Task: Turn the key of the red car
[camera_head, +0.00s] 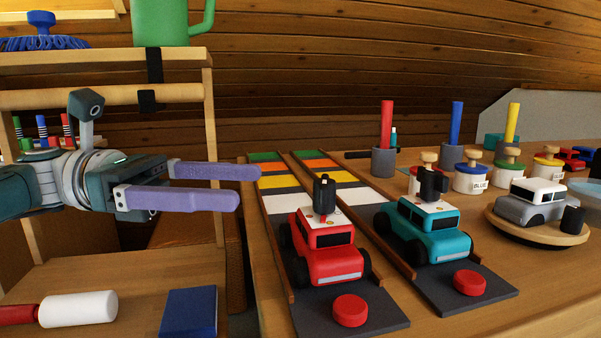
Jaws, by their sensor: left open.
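The red car (331,252) stands on the left dark track on the table, its front toward me. A black key (324,193) stands upright on its white roof. My left gripper (250,187) is to the left of the red car, its two purple fingers pointing right. The fingers are apart with nothing between them, and their tips are a short way left of the key, not touching it. My right gripper does not show.
A teal car (431,231) with a black key is on the right-hand track. Red round buttons (350,310) lie in front of both cars. A grey-white car (533,203) sits on a round wooden stand (546,235) at right. A wooden shelf (140,270) is at left. Several coloured pots stand behind.

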